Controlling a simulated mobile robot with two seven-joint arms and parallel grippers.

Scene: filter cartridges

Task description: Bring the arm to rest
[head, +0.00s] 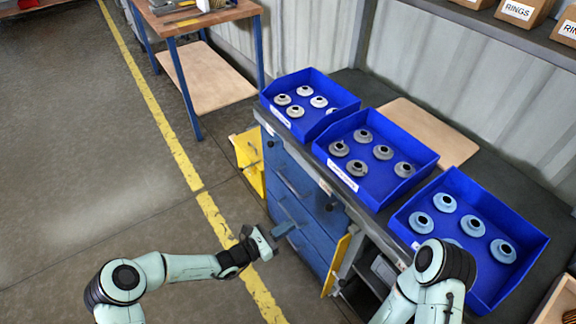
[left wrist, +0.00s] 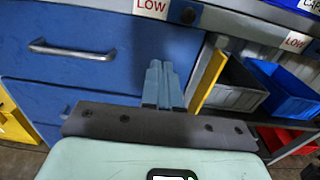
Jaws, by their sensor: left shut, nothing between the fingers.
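My left arm comes in from the lower left in the head view. Its gripper (head: 285,228) is in front of the blue drawer cabinet (head: 296,206), above the floor beside the yellow line. In the left wrist view the two fingers (left wrist: 163,80) are together with nothing between them. They point toward the cabinet front; whether they touch it I cannot tell. Part of my right arm shows at the lower right of the head view, but its gripper is not seen.
Three blue trays with ring-shaped parts stand on the worktop: left (head: 330,90), middle (head: 392,130), right (head: 520,237). A yellow door (head: 336,266) stands open beside the drawers. A grey bin (left wrist: 240,85) is inside the cabinet. The floor at left is clear.

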